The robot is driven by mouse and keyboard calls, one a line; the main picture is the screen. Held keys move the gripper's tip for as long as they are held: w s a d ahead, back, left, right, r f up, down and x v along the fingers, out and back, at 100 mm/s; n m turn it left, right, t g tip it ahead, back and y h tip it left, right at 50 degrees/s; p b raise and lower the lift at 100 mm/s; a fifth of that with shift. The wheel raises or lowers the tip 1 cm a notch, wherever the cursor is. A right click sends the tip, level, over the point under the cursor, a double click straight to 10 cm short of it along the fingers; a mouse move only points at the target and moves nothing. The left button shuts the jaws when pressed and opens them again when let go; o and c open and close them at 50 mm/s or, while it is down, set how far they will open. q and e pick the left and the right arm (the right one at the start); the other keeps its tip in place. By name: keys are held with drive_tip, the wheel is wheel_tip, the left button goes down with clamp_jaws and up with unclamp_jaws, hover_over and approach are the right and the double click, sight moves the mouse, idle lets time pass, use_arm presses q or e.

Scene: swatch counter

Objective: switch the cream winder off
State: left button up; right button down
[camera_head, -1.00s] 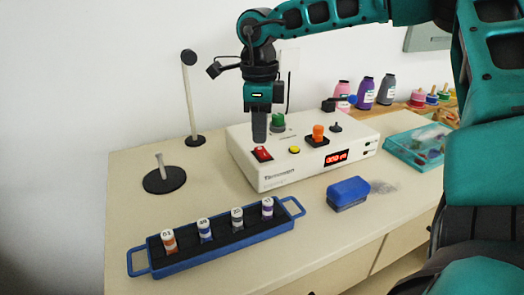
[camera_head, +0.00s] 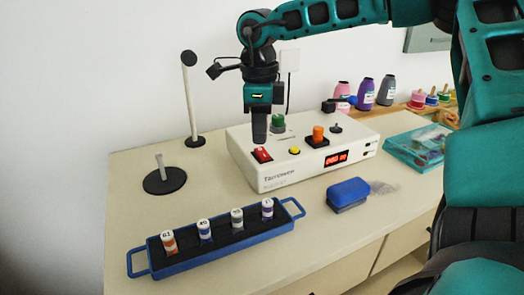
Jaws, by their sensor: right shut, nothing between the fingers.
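A yellow button (camera_head: 294,150), an orange knob (camera_head: 318,134) and a green knob (camera_head: 278,123) are also on the winder. My left gripper is not in view.
A blue rack with several spools (camera_head: 214,258) lies at the front left. A blue block (camera_head: 347,192) sits before the winder. A black-based post (camera_head: 191,95) and short spindle (camera_head: 164,179) stand left. A teal tray (camera_head: 400,155) and cones (camera_head: 365,93) are right.

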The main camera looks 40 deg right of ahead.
sight(260, 149)
drive_tip(key=shift+f, duration=0.2)
idle(0.6)
drive_tip(key=shift+f+b, duration=0.85)
idle(0.4)
drive_tip(key=shift+r, duration=0.2)
drive_tip(key=shift+r+p, duration=2.35)
drive_tip(key=shift+r, duration=1.05)
